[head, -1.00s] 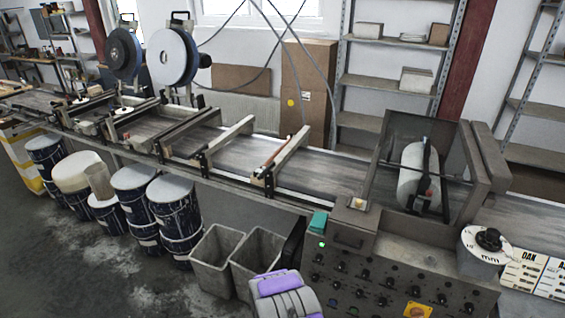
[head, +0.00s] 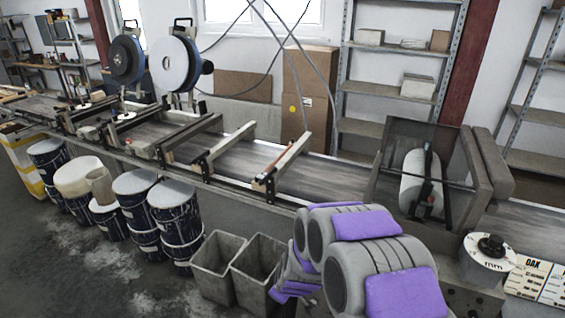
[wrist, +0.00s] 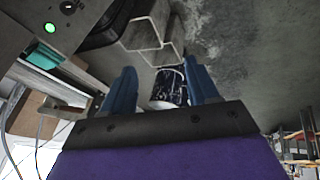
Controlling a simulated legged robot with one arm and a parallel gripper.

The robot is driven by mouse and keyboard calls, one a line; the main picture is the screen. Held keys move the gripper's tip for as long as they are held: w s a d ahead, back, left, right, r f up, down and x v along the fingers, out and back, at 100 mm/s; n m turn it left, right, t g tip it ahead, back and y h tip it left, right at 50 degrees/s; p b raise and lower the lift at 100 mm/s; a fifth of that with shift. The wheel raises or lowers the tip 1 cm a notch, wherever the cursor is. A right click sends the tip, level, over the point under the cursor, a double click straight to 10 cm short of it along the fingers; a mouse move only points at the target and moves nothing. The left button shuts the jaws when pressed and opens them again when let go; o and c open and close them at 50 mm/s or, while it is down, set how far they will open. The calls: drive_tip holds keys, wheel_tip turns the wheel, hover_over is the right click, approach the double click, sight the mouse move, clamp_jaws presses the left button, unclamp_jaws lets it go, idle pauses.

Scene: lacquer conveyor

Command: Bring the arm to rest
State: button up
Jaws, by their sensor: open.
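My gripper (wrist: 160,84) shows in the wrist view with two blue fingers spread apart and nothing between them. Beyond the fingers are a drum (wrist: 168,88) and grey bins (wrist: 145,35). In the head view my purple and grey arm is folded up in front of the control panel at the lower right and hides most of it. The gripper's fingers cannot be seen in the head view.
The conveyor (head: 235,157) runs across the view with guide bars (head: 283,158) over it. A roller machine (head: 412,185) and a dial (head: 490,247) stand at the right. Two grey bins (head: 215,262) and several drums (head: 172,215) line the floor. Floor at lower left is clear.

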drive_tip(key=s+d+r+m+g, duration=0.2)
drive_tip(key=s+d+r, duration=0.1)
drive_tip(key=s+r, duration=0.45)
drive_tip(key=s+d+r+m+g, duration=0.2)
drive_tip(key=s+d+r+m, duration=0.1)
drive_tip(key=s+r, duration=0.5)
drive_tip(key=s+d+r+m+g, duration=0.1)
drive_tip(key=s+d+r+m, duration=0.1)
drive_tip(key=s, duration=0.5)
drive_tip(key=s+d+r+m+g+h, duration=0.1)
drive_tip(key=s+d+m, duration=0.1)
drive_tip(key=s, duration=0.5)
drive_tip(key=s+d+r+m+g, duration=0.1)
drive_tip(key=s+d+r, duration=0.1)
drive_tip(key=s+d, duration=0.2)
drive_tip(key=s, duration=0.3)
drive_tip(key=shift+d+r+m+h, duration=0.15)
drive_tip(key=shift+r+m+h, duration=0.15)
drive_tip(key=shift+m+h, duration=0.1)
